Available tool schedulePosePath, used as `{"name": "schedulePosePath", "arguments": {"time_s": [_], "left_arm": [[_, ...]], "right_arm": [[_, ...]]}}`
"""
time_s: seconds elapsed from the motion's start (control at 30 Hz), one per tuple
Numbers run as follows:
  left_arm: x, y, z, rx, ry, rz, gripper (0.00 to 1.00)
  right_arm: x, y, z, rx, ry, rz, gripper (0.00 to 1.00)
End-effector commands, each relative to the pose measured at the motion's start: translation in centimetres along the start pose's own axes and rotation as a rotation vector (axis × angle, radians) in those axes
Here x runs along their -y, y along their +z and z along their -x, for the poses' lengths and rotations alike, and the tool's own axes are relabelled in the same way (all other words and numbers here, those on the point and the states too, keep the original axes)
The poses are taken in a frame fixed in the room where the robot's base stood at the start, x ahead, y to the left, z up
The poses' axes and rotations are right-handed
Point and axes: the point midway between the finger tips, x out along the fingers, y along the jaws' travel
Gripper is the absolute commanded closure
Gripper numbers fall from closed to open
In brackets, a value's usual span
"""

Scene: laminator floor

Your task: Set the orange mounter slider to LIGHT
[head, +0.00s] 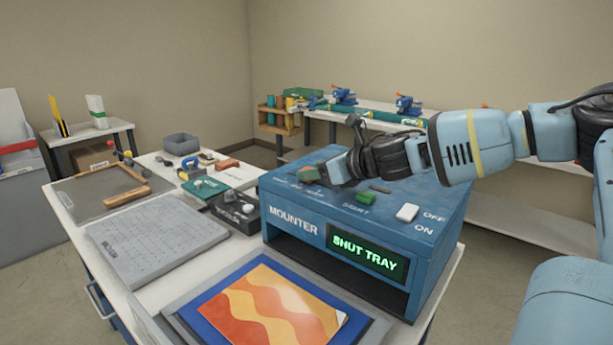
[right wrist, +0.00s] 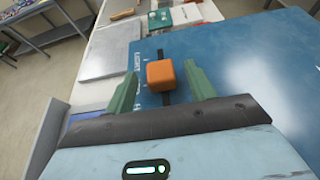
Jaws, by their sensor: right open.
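The blue mounter (head: 293,223) stands on the table, with "MOUNTER" on its front and a lit display (head: 367,253) reading "SHUT TRAY". The orange slider (right wrist: 165,75) is a block in a dark slot on the blue top; the labels beside the slot are too small to read, so I cannot tell its setting. My right gripper (right wrist: 162,72) is open, its two green fingers on either side of the slider, with gaps visible on both sides. In the head view the right gripper (head: 318,173) is over the top's far left part and mostly hides the slider. My left gripper is not in view.
A white rocker switch (head: 407,213) marked OFF and ON and a green START button (head: 367,197) are on the mounter's top. An orange wavy print (head: 262,308) lies on the blue-edged tray in front. A grey perforated board (head: 150,240) is at left.

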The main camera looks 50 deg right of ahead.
Motion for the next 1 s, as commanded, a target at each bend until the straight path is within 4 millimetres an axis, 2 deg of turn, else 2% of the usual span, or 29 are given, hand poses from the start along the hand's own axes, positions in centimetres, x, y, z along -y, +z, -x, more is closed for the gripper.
{"name": "schedulePosePath", "arguments": {"time_s": [0.1, 0.3, 0.7, 1.0], "left_arm": [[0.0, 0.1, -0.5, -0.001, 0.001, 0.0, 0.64], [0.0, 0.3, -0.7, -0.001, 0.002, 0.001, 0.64], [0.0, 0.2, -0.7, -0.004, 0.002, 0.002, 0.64], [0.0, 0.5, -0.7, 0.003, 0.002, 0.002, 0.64]], "right_arm": [[0.1, -0.3, -1.3, -0.005, -0.001, 0.003, 0.45], [0.0, -0.1, -2.4, -0.002, -0.001, 0.002, 0.45], [0.0, 0.1, -2.6, 0.001, 0.0, 0.001, 0.47], [0.0, 0.0, -2.6, 0.0, 0.0, 0.001, 0.86]]}}
